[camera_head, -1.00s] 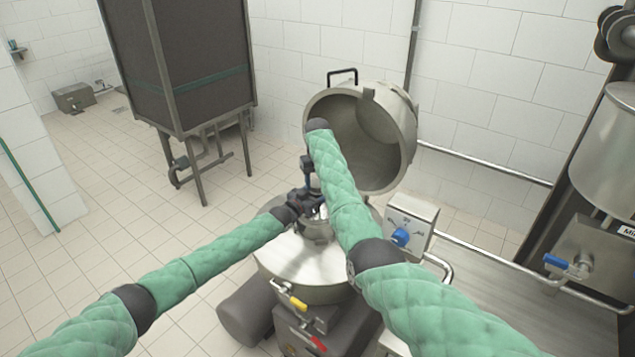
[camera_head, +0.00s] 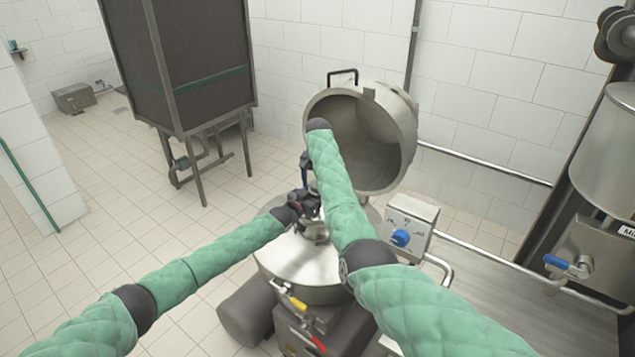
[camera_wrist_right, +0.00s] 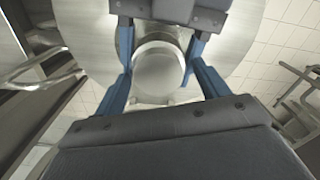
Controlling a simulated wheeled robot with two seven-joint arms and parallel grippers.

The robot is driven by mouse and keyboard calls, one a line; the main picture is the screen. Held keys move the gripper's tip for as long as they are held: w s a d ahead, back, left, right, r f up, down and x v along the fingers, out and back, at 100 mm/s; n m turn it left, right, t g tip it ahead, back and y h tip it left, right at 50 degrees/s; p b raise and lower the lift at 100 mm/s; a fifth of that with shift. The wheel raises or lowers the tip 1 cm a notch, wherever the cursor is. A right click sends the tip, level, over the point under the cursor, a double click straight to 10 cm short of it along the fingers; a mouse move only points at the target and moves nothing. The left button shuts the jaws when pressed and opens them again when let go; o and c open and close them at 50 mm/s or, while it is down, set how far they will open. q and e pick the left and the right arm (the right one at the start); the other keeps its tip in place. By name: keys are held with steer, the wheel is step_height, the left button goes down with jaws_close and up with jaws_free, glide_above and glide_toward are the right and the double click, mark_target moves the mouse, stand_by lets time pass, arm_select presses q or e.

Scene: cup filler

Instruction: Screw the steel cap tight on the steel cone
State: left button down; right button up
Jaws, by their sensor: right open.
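The steel cone (camera_head: 305,262) sits on the machine in the middle of the head view. At its top is the round steel cap (camera_wrist_right: 158,68), seen from above in the right wrist view. My right gripper (camera_wrist_right: 160,62) is open, with its blue fingers apart on either side of the cap; I cannot tell whether they touch it. In the head view my right arm hides part of the cone top. My left gripper (camera_head: 304,205) is at the cone's neck, partly hidden, and its jaws are too small to read.
An open round steel lid (camera_head: 395,115) stands behind the cone. A control box with a blue knob (camera_head: 401,238) is to the right. A yellow-handled valve (camera_head: 297,303) is at the front. A dark cabinet (camera_head: 185,60) stands back left, with free tiled floor between.

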steer(key=shift+r, duration=2.25)
steer(key=shift+c, duration=0.4)
